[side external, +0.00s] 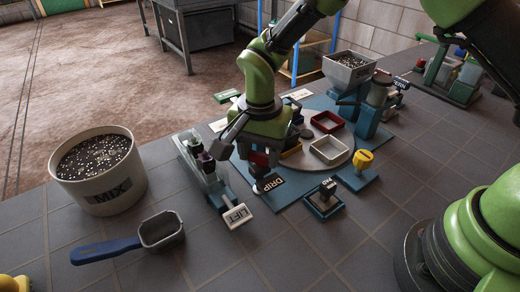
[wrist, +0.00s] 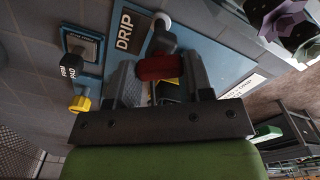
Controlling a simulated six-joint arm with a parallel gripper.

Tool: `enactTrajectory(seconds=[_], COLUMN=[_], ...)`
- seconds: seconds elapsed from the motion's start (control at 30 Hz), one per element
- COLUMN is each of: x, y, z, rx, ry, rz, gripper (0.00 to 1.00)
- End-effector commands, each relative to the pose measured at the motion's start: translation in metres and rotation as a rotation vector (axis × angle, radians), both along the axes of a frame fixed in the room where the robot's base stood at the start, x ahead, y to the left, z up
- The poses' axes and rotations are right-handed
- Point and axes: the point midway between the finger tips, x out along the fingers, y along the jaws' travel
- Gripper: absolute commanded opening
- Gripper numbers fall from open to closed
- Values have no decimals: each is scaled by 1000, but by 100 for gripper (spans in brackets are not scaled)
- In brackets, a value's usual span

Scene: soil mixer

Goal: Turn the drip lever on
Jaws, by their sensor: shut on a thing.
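The drip lever has a red handle (wrist: 158,68), which sits between the two dark fingers of my gripper (wrist: 158,80) in the wrist view. In the side view the red handle (side external: 259,158) shows partly behind my gripper (side external: 252,153), which points down at the front left of the blue base. My gripper is shut on the handle. The black DRIP label (side external: 270,183) lies just in front of it; the DRIP label (wrist: 127,31) also shows in the wrist view. The lever's lower part is mostly hidden, so its on or off position is unclear.
A LIFT plate (side external: 237,215) and a clear bin with dark items (side external: 205,165) stand close on the left. A small black-knobbed unit (side external: 325,200) and a yellow knob (side external: 363,159) stand to the right. The MIX bucket (side external: 100,172) and blue-handled scoop (side external: 130,243) lie farther left.

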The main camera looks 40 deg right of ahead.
Motion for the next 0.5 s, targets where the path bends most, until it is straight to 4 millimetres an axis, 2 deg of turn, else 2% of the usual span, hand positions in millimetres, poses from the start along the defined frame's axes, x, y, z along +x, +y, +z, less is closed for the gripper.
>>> enactTrajectory(seconds=[0.1, 0.37, 0.4, 0.5], x=[0, 0, 0, 0], y=[0, 0, 0, 0], z=[0, 1, 1, 1], rx=[-1, -1, -1, -1], ry=[-1, -1, -1, -1], rz=[59, 66, 66, 65], gripper=[23, 23, 51, 72])
